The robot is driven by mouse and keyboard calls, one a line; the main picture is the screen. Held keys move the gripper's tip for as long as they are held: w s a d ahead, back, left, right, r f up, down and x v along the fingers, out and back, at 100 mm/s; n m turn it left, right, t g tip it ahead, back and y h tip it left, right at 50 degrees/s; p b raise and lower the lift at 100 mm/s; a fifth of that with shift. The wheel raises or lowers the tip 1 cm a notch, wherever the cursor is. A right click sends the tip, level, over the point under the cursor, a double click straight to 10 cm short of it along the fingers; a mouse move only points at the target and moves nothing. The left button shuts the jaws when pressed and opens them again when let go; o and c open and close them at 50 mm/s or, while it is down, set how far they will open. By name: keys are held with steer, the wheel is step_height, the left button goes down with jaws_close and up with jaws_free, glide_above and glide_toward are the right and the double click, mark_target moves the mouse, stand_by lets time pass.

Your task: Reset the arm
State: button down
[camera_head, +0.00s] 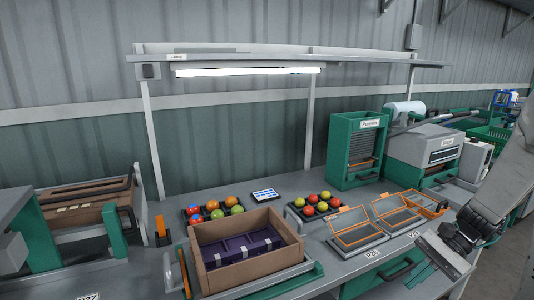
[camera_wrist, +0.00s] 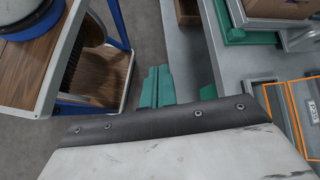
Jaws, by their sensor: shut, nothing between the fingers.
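My gripper (camera_head: 443,254) is at the right of the head view, at the end of my arm, low beside the front edge of the grey bench (camera_head: 345,272). It is shut and empty, apart from every object on the bench.
A cardboard box (camera_head: 232,277) with a purple insert, trays of tomatoes and orange-framed trays (camera_head: 357,238) stand on the bench. A green cabinet (camera_head: 340,150) is behind. The wrist view shows a blue-framed wooden stand (camera_wrist: 122,25) and grey floor.

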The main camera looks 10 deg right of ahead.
steer(key=s+a+r+n+t+h, duration=0.2)
steer(key=s+a+r+n+h, duration=0.7)
steer(key=s+a+r+n, duration=0.4)
step_height(320, 180, up, 3)
steer(key=shift+s+a+r+h, duration=0.15)
steer(key=shift+a+h, duration=0.25)
steer(key=shift+a, duration=0.45)
